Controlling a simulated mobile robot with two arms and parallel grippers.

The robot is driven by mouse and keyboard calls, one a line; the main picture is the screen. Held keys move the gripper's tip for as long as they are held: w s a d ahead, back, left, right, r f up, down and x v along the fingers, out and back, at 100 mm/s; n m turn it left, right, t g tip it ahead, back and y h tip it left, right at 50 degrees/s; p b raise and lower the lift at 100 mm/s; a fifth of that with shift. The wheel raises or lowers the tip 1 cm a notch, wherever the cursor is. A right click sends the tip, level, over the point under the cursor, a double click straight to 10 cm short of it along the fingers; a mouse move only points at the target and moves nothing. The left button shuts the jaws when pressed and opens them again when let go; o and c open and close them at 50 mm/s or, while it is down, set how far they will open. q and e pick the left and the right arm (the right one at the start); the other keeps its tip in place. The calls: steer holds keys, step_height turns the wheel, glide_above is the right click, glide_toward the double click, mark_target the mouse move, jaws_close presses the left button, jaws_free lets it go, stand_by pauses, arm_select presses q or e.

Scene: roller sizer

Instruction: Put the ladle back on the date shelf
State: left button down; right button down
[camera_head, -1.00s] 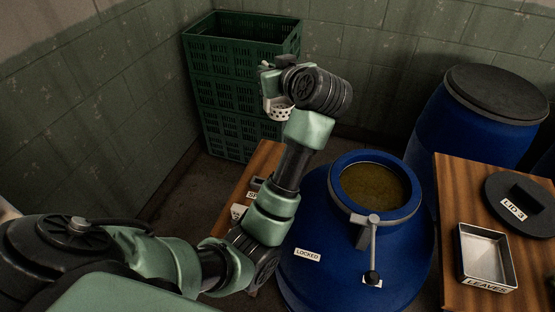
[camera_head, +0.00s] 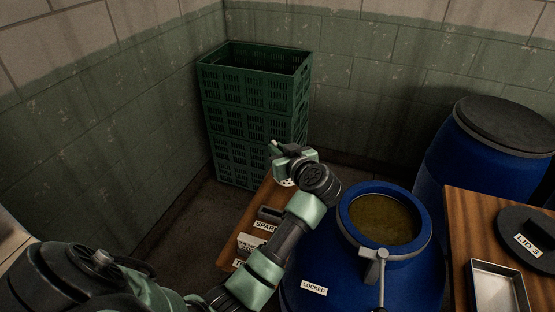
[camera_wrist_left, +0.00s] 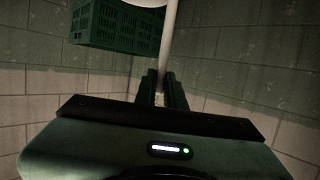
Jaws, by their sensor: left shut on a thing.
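My left gripper (camera_head: 277,150) is above the wooden shelf, in front of the green crates. In the left wrist view its two fingers (camera_wrist_left: 162,76) are shut on the thin pale handle of the ladle (camera_wrist_left: 168,45). The pale bowl shows only partly at the top edge of that view. My right gripper is not in view.
A stack of green crates (camera_head: 255,122) stands in the corner behind the gripper. An open blue barrel (camera_head: 350,265) with a lever marked LOCKED is close to the right of my arm. A lidded barrel (camera_head: 480,150) and a wooden table (camera_head: 470,215) with a lid and metal tray are further right.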

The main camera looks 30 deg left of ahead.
arm_select(q)
step_height(320, 180, down, 4)
steer(key=shift+r, duration=0.2)
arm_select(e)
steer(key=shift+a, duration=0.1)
arm_select(q)
steer(key=c, duration=1.5)
jaws_free()
steer(key=shift+f, duration=0.1)
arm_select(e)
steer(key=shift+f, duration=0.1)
